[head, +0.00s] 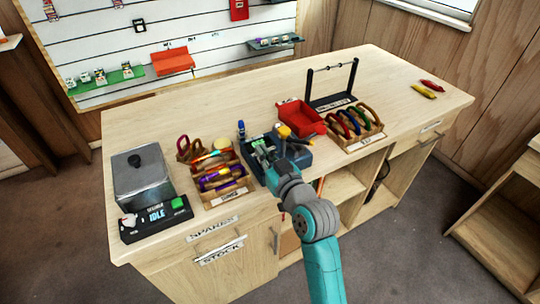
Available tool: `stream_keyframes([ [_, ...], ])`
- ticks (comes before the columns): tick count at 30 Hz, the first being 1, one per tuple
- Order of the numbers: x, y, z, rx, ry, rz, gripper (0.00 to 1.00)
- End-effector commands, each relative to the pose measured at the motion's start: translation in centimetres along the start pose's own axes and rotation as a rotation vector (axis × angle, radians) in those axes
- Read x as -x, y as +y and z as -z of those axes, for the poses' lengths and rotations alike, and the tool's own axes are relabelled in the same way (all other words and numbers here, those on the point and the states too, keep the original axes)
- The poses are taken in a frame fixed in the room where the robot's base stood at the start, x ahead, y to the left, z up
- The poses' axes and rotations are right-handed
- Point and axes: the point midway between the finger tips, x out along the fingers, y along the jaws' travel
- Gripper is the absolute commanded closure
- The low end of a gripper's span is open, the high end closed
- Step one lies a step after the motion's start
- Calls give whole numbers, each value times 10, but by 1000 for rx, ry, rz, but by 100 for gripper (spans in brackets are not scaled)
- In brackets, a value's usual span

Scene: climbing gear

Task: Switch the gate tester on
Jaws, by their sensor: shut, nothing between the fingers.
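My gripper (260,146) is shut and empty, at or just above a dark grey box-shaped device (301,157) in the middle of the workbench. My wrist hides much of this device. A yellow-topped knob or lever (283,131) and a small blue upright piece (241,128) show beside my gripper. I cannot tell whether the fingers touch any of it. At the bench's left end stands another device, a black base (128,234) with a lit display reading IDLE, a green button (178,203) and a grey metal box behind. No readable label shows which device is the gate tester.
Wooden trays (240,188) of coloured gear stand left of my gripper. A red bin (302,117), a rack of carabiners (366,143) and a black frame (333,100) stand to the right. The bench's far right is mostly clear, with red and yellow pieces (424,91).

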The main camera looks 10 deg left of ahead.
Motion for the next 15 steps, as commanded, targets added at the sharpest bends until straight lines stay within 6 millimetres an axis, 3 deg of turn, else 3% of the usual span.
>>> stream_keyframes([
  [6,-4,0,-18,0,1,1,100],
  [15,-5,0,-21,1,2,0,100],
])
